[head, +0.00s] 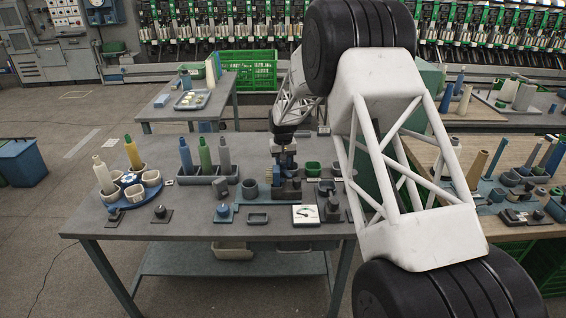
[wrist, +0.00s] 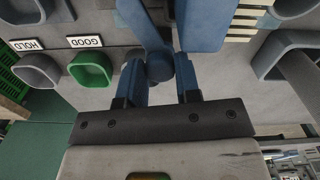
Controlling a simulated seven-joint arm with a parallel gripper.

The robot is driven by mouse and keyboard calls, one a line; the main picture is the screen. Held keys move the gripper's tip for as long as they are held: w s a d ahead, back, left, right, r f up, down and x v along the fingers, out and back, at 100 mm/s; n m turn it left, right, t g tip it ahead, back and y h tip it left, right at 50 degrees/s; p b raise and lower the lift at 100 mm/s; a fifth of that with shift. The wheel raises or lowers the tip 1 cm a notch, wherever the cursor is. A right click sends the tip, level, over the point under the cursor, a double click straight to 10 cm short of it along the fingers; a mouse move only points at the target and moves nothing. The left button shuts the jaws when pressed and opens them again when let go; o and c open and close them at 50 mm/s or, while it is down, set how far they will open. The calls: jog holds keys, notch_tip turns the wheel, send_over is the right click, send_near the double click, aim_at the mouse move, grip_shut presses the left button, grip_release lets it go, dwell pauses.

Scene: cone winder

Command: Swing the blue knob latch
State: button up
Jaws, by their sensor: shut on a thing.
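The blue knob (wrist: 159,68) of the latch sits at the centre of the wrist view. A blue arm (wrist: 142,22) runs from it toward the top of that view. My gripper (wrist: 160,76) has its two blue fingers on either side of the knob, shut on it. In the head view my gripper (head: 284,152) points down at the dark fixture (head: 287,184) on the grey table. The knob cannot be made out there, as the gripper and fixture cover it.
A green cup (wrist: 91,70) labelled GOOD and a grey cup (wrist: 38,70) labelled HOLD stand close by. On the table (head: 180,228), a blue round tray (head: 124,197) and upright cones stand left. A white dial gauge (head: 305,215) lies in front of the fixture.

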aim_at(283, 163)
jog(key=m, duration=0.5)
jog(key=shift+r, duration=0.1)
dwell(0.3)
jog(key=o, duration=0.6)
jog(key=shift+o, duration=0.2)
jog(key=shift+r, duration=3.85)
